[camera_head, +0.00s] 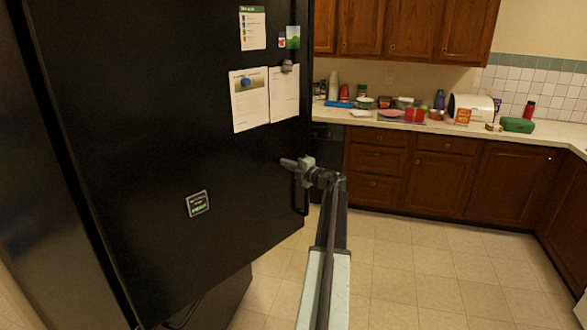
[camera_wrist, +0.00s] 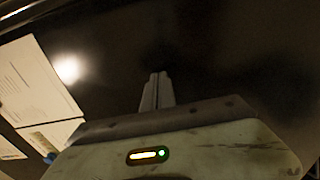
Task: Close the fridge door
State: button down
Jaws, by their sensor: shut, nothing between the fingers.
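The black fridge door (camera_head: 150,110) fills the left half of the head view, with papers and magnets on its face. Its lower edge slants, and a dark base (camera_head: 215,300) shows below it. I cannot tell how far the door stands open. A dark handle (camera_head: 306,202) runs down its right edge. My gripper (camera_head: 288,163) is shut and empty, in front of the door face near that right edge, pointing left. In the wrist view my shut fingers (camera_wrist: 158,90) are against a dark surface with papers (camera_wrist: 35,85) at left. Whether they touch it is unclear.
Wooden lower cabinets (camera_head: 440,180) and a counter (camera_head: 360,118) with many small items stand at the back right. Upper cabinets (camera_head: 410,28) hang above. The tiled floor (camera_head: 430,270) to the right of my arm is clear.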

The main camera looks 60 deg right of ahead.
jog(key=shift+w, duration=0.3)
jog(key=shift+w, duration=0.15)
